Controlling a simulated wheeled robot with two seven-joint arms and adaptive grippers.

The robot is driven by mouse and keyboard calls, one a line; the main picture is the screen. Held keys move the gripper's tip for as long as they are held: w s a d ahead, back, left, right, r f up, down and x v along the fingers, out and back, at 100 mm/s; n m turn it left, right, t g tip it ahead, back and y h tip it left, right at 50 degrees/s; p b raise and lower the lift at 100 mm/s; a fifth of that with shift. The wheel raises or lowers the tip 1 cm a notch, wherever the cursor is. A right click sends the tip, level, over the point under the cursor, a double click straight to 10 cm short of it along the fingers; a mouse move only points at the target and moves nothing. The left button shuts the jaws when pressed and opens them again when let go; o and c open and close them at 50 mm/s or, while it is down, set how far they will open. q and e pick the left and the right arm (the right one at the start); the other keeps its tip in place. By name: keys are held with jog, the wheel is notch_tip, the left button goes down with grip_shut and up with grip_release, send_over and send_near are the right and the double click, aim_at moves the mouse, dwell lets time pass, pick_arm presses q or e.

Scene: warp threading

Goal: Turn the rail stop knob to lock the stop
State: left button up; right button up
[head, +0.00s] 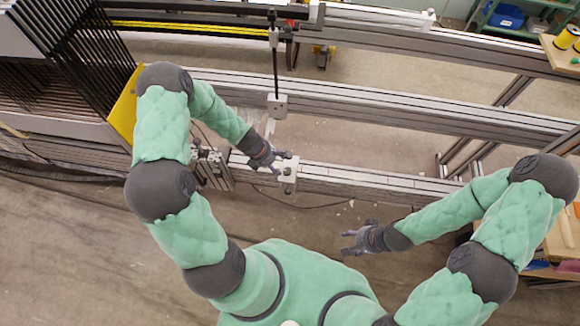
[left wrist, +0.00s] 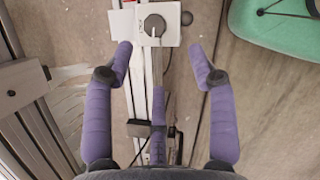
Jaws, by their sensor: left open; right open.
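The rail stop (head: 289,178) is a pale block on the front rail, in the middle of the head view. In the left wrist view the rail stop (left wrist: 176,33) is a light plate with a round dark grey knob (left wrist: 154,25) on it, carrying a pale line mark. My left gripper (head: 284,160) is right beside the stop. My right gripper (head: 347,242) is open and empty over the floor, right of and nearer than the stop.
The front rail (head: 390,184) runs on to the right of the stop. A second rail (head: 400,112) lies behind it, with a grey block (head: 277,105) on a vertical rod. Dark frames and a yellow panel (head: 123,110) stand at left.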

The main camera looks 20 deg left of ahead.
aim_at(287, 171)
pick_arm(q)
jog(key=shift+n, duration=0.4)
jog(key=b+x, duration=0.1)
jog(key=x, duration=0.2)
jog(key=b+x, duration=0.2)
jog(key=x, duration=0.2)
jog(key=w+b+x, duration=0.1)
jog(key=b+x, duration=0.1)
jog(key=x, duration=0.1)
jog(key=shift+a+f, duration=0.1)
jog(key=shift+f, duration=0.05)
jog(key=shift+c, duration=0.3)
jog(key=c, duration=1)
